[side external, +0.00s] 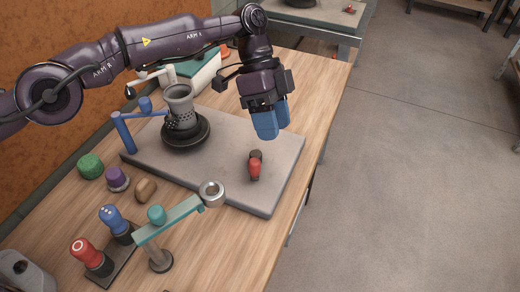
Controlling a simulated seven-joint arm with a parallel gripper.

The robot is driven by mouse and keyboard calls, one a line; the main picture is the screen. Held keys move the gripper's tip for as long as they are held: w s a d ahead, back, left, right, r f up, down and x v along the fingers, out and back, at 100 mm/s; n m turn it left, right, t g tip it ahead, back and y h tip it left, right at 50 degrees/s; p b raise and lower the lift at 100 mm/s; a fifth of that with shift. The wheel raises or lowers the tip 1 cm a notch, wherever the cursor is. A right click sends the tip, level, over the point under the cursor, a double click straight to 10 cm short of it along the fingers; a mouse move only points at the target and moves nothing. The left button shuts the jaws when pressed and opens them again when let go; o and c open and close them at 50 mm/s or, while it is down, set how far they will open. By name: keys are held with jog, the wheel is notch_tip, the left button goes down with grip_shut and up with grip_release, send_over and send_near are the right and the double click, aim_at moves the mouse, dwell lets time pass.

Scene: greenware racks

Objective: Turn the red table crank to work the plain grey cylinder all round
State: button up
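The grey cylinder (179,97) stands upright on a dark round turntable (186,136) at the back left of a grey slab. It flares at the top, and its lower part carries a band of dark spots; its far side is hidden. The red table crank (255,168) is a short red grip with a dark end, on the right part of the slab. My gripper (272,121) has blue fingers pointing down. It is above and slightly right of the crank, apart from it. One finger overlaps the other, so I cannot tell the gap; nothing shows held.
A blue post with an arm (123,132) reaches toward the cylinder. A teal arm with a metal ring (211,193) overhangs the slab's front edge. Red (86,252) and blue (112,218) stamps stand front left, with green, purple and brown lumps behind. The slab's right part is mostly clear.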

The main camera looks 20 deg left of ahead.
jog(key=s+d+r+y, duration=0.2)
jog(key=s+d, duration=0.1)
jog(key=r+n+t+y, duration=0.1)
jog(key=n+t+y, duration=0.25)
jog(key=n, duration=1.55)
send_over(251, 161)
jog(key=shift+n+t+h, duration=0.25)
jog(key=shift+n+t, duration=0.05)
jog(key=shift+t, duration=0.05)
jog(key=f, duration=1.2)
jog(key=shift+d+f, duration=0.3)
jog(key=shift+f, duration=0.1)
jog(key=c, duration=0.9)
jog(key=shift+a+m, duration=0.3)
jog(key=shift+m, duration=0.4)
